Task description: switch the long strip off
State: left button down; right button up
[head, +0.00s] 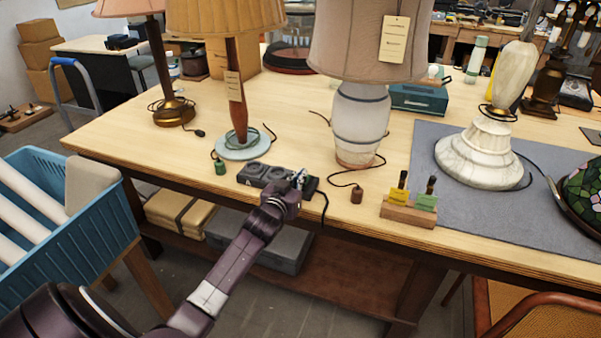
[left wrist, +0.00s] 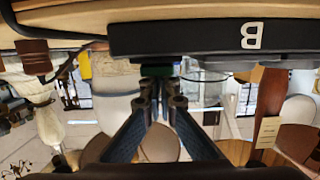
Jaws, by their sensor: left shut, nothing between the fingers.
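The dark power strip (head: 262,174) lies near the table's front edge, with round sockets on its left part. My left gripper (head: 299,180) is over its right part and hides much of that end. In the left wrist view, which is upside down, the strip (left wrist: 210,38) shows a pale letter B on its front face. There my left gripper (left wrist: 160,92) has its fingertips together, empty, close to a dark green piece (left wrist: 157,70) on the strip. I cannot tell whether they touch it, nor the switch's position. My right gripper is not in view.
A green plug (head: 220,167) lies left of the strip, a brown plug (head: 356,195) right of it. A wooden block (head: 408,211) with yellow and green tags stands further right. Tall lamps, including a white one (head: 361,120), stand behind. A blue crate (head: 102,250) is at left.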

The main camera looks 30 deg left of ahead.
pick_arm(q)
jog(key=shift+w+r+p, duration=0.1)
jog(key=shift+r+p, duration=0.25)
jog(key=shift+p, duration=0.05)
jog(key=r+p, duration=0.1)
jog(key=r, duration=0.1)
jog(key=r+p, duration=0.2)
jog(key=shift+w, duration=0.2)
jog(key=shift+s+d+f, duration=0.15)
jog(key=shift+s+f, duration=0.2)
jog(key=shift+s, duration=0.35)
jog(key=r+b+v, duration=0.1)
jog(key=r+v, duration=0.1)
jog(key=v, duration=0.6)
